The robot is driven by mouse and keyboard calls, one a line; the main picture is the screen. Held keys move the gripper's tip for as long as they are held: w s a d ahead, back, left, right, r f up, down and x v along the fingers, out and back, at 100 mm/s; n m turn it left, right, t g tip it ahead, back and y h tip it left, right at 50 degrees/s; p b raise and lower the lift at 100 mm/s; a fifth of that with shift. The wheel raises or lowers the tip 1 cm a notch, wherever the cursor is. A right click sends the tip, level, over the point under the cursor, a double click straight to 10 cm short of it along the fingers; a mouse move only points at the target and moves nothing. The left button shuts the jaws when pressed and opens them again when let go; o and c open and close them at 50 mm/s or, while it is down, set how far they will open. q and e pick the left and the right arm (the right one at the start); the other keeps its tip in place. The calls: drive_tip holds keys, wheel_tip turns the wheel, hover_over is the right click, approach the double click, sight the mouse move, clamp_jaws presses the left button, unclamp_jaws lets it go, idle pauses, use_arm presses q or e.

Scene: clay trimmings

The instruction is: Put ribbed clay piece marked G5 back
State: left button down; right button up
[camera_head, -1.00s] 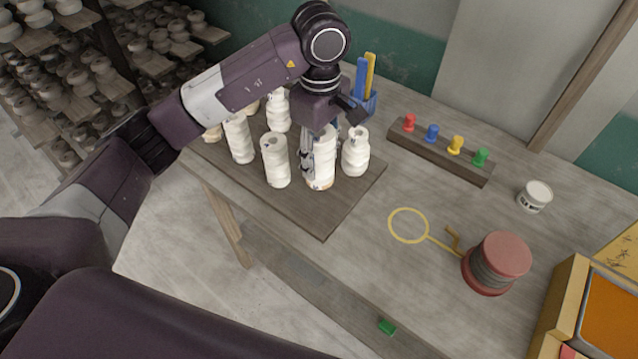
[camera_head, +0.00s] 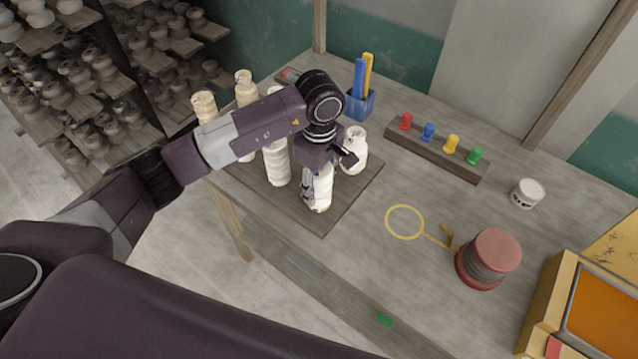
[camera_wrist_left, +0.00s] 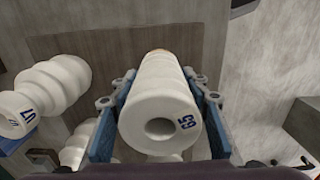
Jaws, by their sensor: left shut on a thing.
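The ribbed white clay piece marked G5 (camera_wrist_left: 160,95) is between the blue finger pads of my left gripper (camera_wrist_left: 160,112), with its holed end toward the wrist camera. In the head view my left gripper (camera_head: 316,186) is shut on the G5 piece (camera_head: 321,191), upright at the front corner of the dark board (camera_head: 333,217). I cannot tell whether its base touches the board. A rounder piece (camera_head: 355,150), marked U7 in the left wrist view (camera_wrist_left: 55,90), stands behind it. My right gripper is not in view.
Several other clay pieces, one of them ribbed (camera_head: 276,163), stand to the left on the board, partly behind my arm. A peg rack (camera_head: 435,152), blue holder (camera_head: 360,104), yellow ring (camera_head: 404,222) and red spool (camera_head: 488,258) lie around. The board's front corner is bare.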

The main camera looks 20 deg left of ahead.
use_arm(q)
drive_tip(key=shift+f, duration=0.1)
drive_tip(key=c, duration=1.1)
unclamp_jaws()
drive_tip(key=shift+r, duration=0.2)
wheel_tip(320, 180, up, 12)
drive_tip(key=b, duration=0.4)
